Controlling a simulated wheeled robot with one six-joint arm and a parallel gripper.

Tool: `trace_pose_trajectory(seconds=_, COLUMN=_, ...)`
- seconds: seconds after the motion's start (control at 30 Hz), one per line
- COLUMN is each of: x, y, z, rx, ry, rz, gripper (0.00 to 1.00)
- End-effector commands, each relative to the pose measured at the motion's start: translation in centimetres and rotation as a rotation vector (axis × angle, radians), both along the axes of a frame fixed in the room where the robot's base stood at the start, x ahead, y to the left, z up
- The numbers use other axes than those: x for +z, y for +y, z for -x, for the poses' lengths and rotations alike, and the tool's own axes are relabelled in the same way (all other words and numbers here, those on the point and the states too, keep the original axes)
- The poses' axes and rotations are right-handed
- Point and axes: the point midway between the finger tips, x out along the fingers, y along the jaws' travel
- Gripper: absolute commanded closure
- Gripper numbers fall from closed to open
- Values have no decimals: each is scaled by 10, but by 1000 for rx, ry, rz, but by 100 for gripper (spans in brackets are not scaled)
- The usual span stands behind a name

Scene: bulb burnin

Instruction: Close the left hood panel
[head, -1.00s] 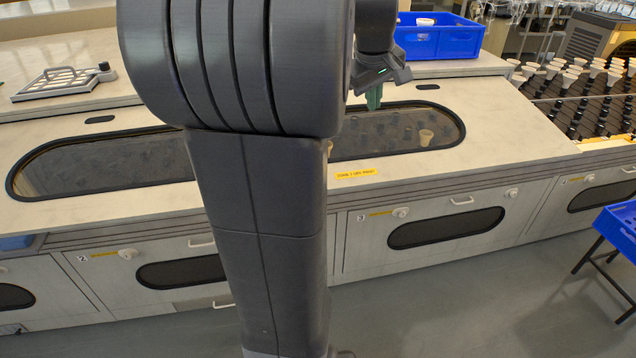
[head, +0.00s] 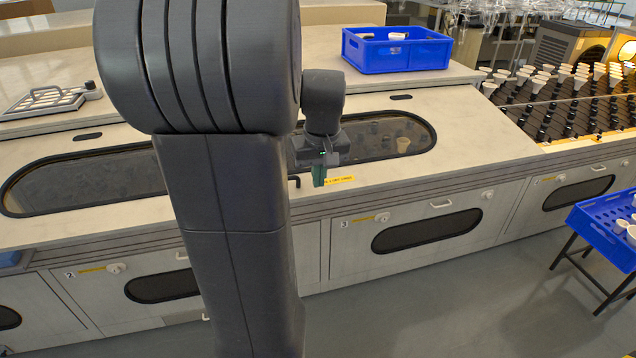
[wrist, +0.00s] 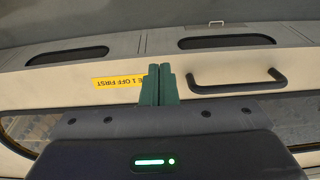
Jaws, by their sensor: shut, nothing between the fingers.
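The left hood panel (head: 120,218) is a pale sloping cover with a long dark rounded window (head: 85,180). It lies flat on the cabinet and looks down, in line with the right one; my arm hides its right end. My gripper (head: 319,184) is shut and empty, pointing down near the hood's front edge, right of my arm. A black bar handle (head: 294,181) shows just left of it. In the wrist view the shut green fingertips (wrist: 159,70) are between a yellow label (wrist: 118,82) and the black handle (wrist: 237,80), apparently holding neither.
The right hood panel's window (head: 390,137) shows a pale cup (head: 403,144) inside. A blue crate (head: 396,54) stands behind on the top. Cabinet doors with handles (head: 440,204) are below. A blue tray on a stand (head: 590,222) is at right. The floor in front is clear.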

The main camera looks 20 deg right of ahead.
Motion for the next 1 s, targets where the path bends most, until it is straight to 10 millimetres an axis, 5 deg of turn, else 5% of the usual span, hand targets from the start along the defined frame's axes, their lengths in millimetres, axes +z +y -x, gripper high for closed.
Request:
trace_pose_trajectory(seconds=0.2, x=-23, y=0, z=-4, rx=1, ry=3, rz=-1, gripper=100)
trace_pose_trajectory(seconds=0.73, x=-29, y=0, z=-5, rx=1, ry=-3, rz=0, gripper=100)
trace_pose_trajectory(seconds=1.0, x=-51, y=0, z=-7, rx=1, ry=-46, rz=0, gripper=100)
